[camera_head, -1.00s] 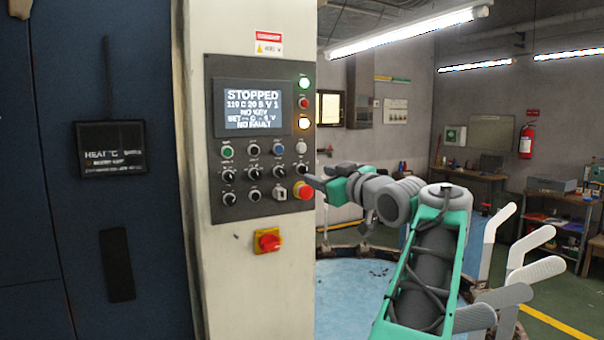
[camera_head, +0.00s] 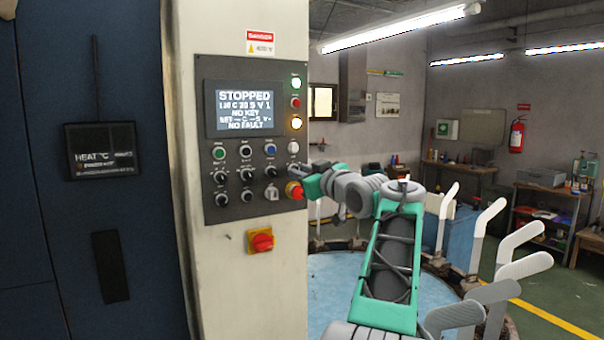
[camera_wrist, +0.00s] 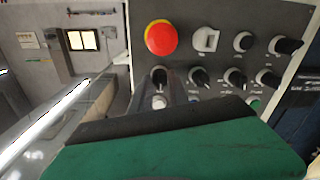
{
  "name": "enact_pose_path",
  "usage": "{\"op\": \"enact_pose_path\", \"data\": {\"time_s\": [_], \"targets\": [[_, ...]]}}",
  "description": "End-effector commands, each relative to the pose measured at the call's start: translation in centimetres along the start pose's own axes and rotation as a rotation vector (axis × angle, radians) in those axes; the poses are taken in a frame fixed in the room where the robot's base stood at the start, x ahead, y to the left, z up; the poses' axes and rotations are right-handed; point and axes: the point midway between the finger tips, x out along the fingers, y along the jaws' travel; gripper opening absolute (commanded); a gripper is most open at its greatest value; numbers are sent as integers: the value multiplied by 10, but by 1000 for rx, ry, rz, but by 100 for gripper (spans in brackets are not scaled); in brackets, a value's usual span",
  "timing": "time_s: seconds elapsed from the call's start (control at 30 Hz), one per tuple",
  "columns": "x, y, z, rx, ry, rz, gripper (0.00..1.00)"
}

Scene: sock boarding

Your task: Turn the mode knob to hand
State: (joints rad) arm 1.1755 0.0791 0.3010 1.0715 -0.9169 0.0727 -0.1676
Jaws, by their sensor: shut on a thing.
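The grey control panel (camera_head: 212,205) is on the cream machine column, with rows of black knobs and coloured buttons. My gripper (camera_head: 290,171) reaches the panel's right edge, just above the red emergency stop button (camera_head: 294,190). In the wrist view my gripper (camera_wrist: 162,92) is shut on a black knob (camera_wrist: 158,75), the end one of its row. The knob labels are too small to read, so I cannot tell by label that this is the mode knob.
The emergency stop (camera_wrist: 161,38) is close beside my gripper. Another black knob (camera_wrist: 200,77) is on its other side. A red and yellow switch (camera_head: 260,240) is below the panel. White curved arms (camera_head: 480,240) stand around a blue round table (camera_head: 335,290) at right.

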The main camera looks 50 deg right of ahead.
Motion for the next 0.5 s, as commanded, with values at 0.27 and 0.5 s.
{"op": "enact_pose_path", "data": {"time_s": [0.27,0.5], "targets": [[0,0,0,0,0,1,0],[0,0,0,-2,0,1,0]]}}
